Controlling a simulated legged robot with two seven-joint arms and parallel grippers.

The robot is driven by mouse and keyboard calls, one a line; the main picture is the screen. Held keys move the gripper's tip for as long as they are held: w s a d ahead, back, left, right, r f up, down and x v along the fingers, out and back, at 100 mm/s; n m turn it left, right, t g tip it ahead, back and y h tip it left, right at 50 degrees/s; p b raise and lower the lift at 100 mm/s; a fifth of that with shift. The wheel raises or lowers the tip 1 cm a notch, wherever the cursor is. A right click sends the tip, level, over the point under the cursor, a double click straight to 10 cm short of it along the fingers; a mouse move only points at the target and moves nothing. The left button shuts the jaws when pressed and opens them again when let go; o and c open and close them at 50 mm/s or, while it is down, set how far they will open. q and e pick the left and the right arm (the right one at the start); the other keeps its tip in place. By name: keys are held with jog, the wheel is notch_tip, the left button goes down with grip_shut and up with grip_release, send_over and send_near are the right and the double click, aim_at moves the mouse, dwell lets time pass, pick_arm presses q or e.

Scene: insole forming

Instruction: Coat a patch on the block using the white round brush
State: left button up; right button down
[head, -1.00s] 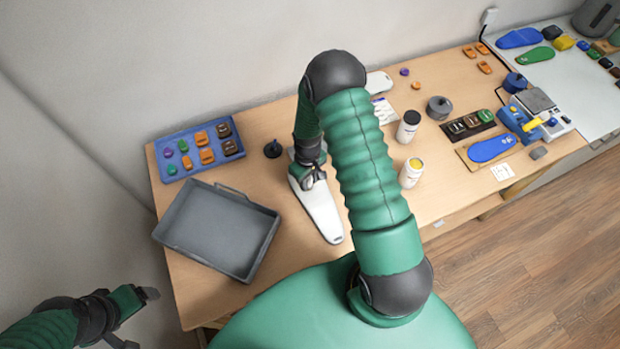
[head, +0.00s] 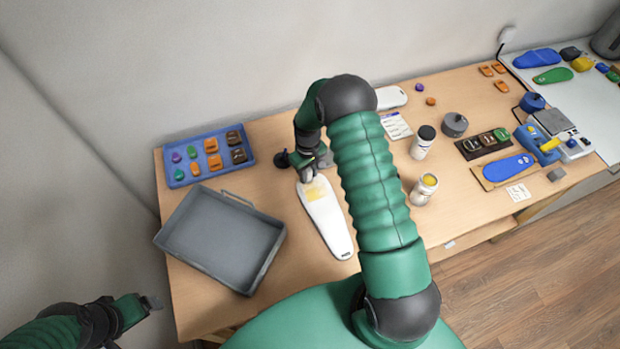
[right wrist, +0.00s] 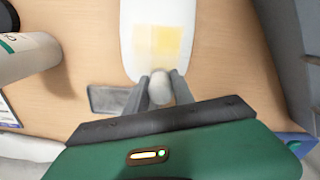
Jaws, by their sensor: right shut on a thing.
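The white block (head: 328,222), shaped like a shoe sole, lies on the table below my right arm. A yellow patch (head: 316,191) covers part of its top near the far end; the patch also shows in the right wrist view (right wrist: 160,42). My right gripper (head: 308,176) is at the far end of the block, beside the patch. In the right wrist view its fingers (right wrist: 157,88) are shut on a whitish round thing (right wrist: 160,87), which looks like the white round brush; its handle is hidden. My left gripper (head: 150,303) is off the table at lower left, apparently empty; its jaws are unclear.
A grey tray (head: 190,268) and a blue tray (head: 171,184) of small coloured pieces stand to the left. An open jar with yellow inside (head: 423,192) and a black-capped jar (head: 421,143) stand right of my arm. A blue insole (head: 508,168) lies farther right.

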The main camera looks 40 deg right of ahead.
aim_at(309, 170)
notch_tip(309, 170, up, 6)
jog(key=p, duration=0.4)
dwell(0.3)
notch_tip(309, 170, up, 2)
jog(key=shift+r+p, duration=0.2)
jog(key=shift+p, duration=0.8)
jog(key=shift+r, duration=0.4)
jog(key=shift+f, duration=0.15)
